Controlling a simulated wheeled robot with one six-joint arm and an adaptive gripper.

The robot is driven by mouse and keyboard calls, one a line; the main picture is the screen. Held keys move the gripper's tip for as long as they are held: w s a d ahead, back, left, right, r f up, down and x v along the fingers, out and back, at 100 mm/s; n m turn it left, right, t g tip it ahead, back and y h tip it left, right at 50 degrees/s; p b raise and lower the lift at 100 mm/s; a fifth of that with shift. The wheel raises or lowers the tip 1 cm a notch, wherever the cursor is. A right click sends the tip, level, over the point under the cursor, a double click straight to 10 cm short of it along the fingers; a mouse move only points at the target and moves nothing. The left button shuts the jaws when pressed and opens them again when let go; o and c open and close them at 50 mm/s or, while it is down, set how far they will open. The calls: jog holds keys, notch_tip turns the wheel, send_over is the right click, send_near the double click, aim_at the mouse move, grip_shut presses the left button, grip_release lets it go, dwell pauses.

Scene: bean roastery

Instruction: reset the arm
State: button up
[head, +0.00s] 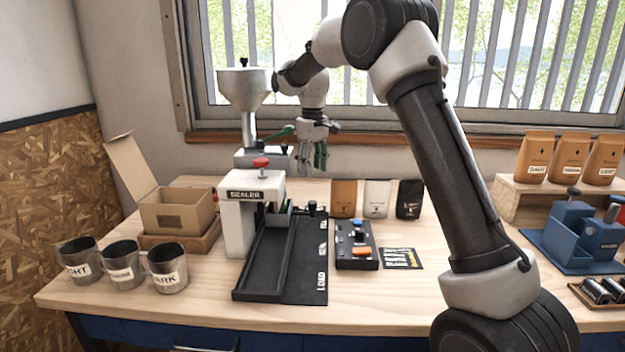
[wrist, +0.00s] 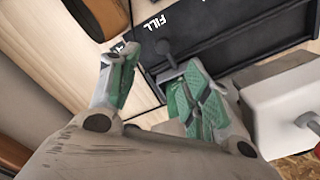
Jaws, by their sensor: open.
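My gripper (head: 318,150) is raised above the back of the table, to the right of the grey hopper and behind the sealer. In the wrist view the gripper (wrist: 155,95) shows two green-padded fingers spread apart with nothing between them. My arm arches from the right front over the table toward the window. Below the fingers, the wrist view shows the wooden table top and the black tray marked FILL.
The white sealer (head: 238,225) and metal hopper (head: 245,95) stand close to my gripper. A black tray (head: 262,292), a control box (head: 345,262), several cups, an open cardboard box (head: 208,225) and coffee bags (head: 570,160) occupy the table. The front edge is mostly clear.

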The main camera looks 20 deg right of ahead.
jog(key=shift+r, duration=0.25)
jog(key=s+f+m, duration=0.1)
jog(key=s+f, duration=0.2)
jog(key=f, duration=0.1)
jog(key=s+d+r+m+t, duration=0.1)
jog(key=s+d+r, duration=0.2)
jog(key=s, duration=1)
jog(key=s+d+r+m+t, duration=0.2)
jog(key=s+d, duration=0.4)
jog(key=s, duration=0.7)
jog(key=s+d+r+m+t, duration=0.1)
jog(key=s+d+r, duration=0.3)
jog(key=s, duration=0.9)
jog(key=shift+s+d, duration=0.15)
jog(key=shift+d, duration=0.1)
